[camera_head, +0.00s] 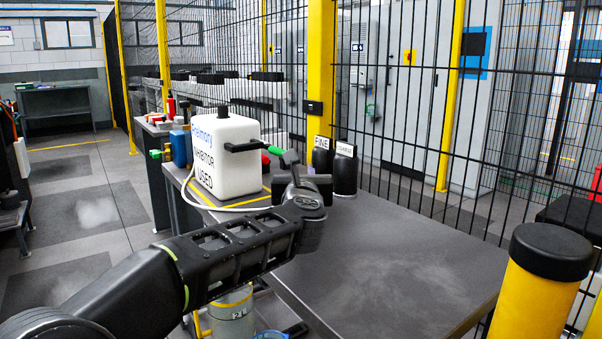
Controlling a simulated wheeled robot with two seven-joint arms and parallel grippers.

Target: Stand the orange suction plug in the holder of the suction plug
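My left arm reaches in from the lower left, and its gripper (292,162) is at the far part of the grey table, just right of a white canister. Its fingers are dark and small, so I cannot tell whether they are open or shut. A black rod with a green part (275,150) runs between the canister's side and the fingers; I cannot tell whether it is gripped. I cannot make out the orange suction plug or its holder; the arm hides part of the table. My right gripper is not in view.
The white canister (226,150), with a pale hose beside it, stands on the grey table (400,255). Black containers labelled FINE (321,160) and COARSE (345,172) stand by the mesh fence. The table's front right is clear. A black-capped yellow post (540,290) stands at right.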

